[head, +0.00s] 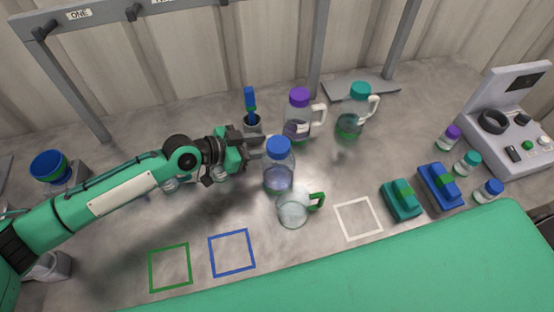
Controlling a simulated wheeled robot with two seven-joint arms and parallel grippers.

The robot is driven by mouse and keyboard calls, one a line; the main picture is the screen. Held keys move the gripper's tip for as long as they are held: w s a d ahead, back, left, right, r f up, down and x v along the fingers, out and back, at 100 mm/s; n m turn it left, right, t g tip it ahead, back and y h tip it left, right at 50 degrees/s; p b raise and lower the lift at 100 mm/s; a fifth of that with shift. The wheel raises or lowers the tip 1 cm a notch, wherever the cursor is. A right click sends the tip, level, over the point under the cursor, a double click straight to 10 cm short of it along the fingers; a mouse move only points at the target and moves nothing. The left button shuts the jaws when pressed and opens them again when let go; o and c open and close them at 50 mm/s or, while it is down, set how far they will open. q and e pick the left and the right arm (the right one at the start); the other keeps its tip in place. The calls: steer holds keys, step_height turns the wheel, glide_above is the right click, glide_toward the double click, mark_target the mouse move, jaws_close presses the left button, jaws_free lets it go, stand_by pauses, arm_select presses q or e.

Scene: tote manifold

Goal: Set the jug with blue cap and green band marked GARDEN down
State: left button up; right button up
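A clear jug with a blue cap (279,170) stands out near the middle of the table in the head view, roughly upright. My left gripper (255,145) reaches in from the left and appears shut on the jug's left side, where a handle would be; the fingers partly hide the contact. No green band or GARDEN marking is readable. I cannot tell clearly how far the jug's base is above the table. My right gripper is not in view.
A glass pitcher with a green handle (292,212) is just in front of the jug. A purple-capped jug (298,130) and teal-capped jug (350,126) stand behind. Green (170,286), blue (232,272) and white (358,237) outlined squares in front are empty.

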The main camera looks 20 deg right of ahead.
arm_select(q)
steer(key=shift+d+f, duration=0.2)
steer(key=shift+d, duration=0.15)
jaws_close()
steer(key=shift+r, duration=0.1)
